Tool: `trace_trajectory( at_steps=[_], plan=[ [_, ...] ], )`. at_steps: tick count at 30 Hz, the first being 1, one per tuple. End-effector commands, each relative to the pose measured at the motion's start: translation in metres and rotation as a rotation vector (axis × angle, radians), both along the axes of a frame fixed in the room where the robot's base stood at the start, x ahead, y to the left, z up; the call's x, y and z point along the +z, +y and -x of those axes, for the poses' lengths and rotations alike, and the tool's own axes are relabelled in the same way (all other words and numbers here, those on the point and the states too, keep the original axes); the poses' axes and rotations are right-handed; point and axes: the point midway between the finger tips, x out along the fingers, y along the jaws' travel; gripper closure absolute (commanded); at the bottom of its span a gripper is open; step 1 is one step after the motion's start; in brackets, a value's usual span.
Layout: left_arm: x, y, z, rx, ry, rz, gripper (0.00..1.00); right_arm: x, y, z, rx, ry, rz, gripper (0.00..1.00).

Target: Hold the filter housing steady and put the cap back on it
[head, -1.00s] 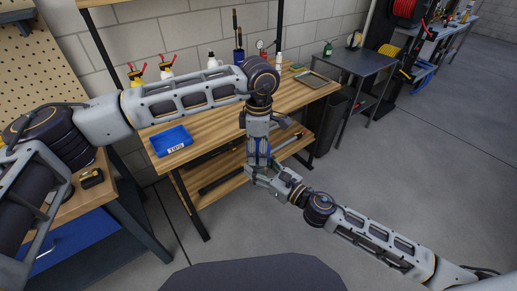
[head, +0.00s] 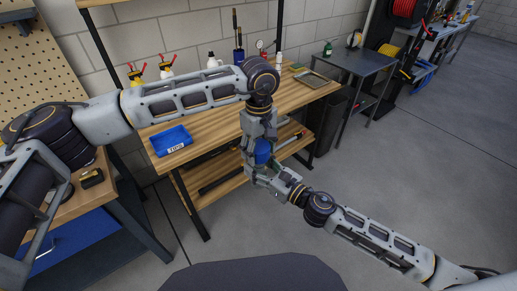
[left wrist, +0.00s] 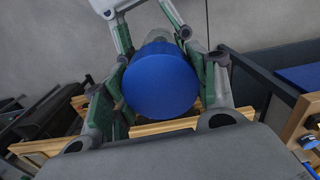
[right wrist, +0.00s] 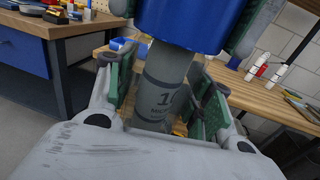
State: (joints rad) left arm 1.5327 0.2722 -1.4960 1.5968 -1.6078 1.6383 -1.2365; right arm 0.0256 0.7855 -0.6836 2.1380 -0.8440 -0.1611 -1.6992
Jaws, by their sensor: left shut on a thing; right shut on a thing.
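The blue cap (head: 262,151) is between the fingers of my left gripper (head: 258,140), which is shut on it. In the left wrist view the cap's round flat end (left wrist: 160,85) faces the camera, with a green-padded finger on each side. In the right wrist view the grey filter housing (right wrist: 160,95), with dark printed lettering, stands between the fingers of my right gripper (right wrist: 163,92), which is shut on it. The cap's blue side (right wrist: 185,20) is directly above the housing, in line with it and hiding its top end. I cannot tell how far it is seated.
The wooden workbench (head: 215,118) is behind my grippers, with a blue labelled bin (head: 170,140) at its left and bottles at its back. A lower wooden shelf (head: 215,195) is close to the grippers. Open grey floor (head: 420,170) lies to the right.

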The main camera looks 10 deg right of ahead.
Motion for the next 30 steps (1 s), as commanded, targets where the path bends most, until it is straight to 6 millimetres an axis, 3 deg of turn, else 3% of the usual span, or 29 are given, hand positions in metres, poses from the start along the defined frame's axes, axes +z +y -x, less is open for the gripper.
trace_trajectory(
  at_steps=[12, 17, 18, 21, 23, 30],
  plan=[
    [0.0007, 0.0005, -0.0031, -0.324, -0.007, 0.001, 0.71, 0.002, 0.0039, 0.0036, 0.012, -0.004, -0.001, 1.0],
    [0.0007, 0.0004, -0.003, -0.33, -0.007, 0.001, 0.71, 0.002, 0.0041, 0.0037, 0.012, -0.004, -0.001, 1.0],
    [0.0008, 0.0003, -0.003, -0.33, -0.007, 0.001, 0.38, 0.002, 0.0041, 0.0037, 0.012, -0.004, -0.001, 1.0],
    [0.0008, 0.0002, -0.0026, -0.329, -0.006, 0.001, 0.25, 0.0018, 0.0037, 0.0034, 0.011, -0.004, -0.001, 1.0],
    [0.0007, 0.0002, -0.0023, -0.33, -0.005, 0.002, 0.18, 0.0016, 0.0032, 0.0028, 0.009, -0.004, 0.0, 1.0],
    [0.0002, 0.0001, -0.0009, -0.33, -0.002, 0.0, 0.17, 0.0014, 0.0016, 0.0013, 0.005, -0.003, -0.001, 1.0]
  ],
)
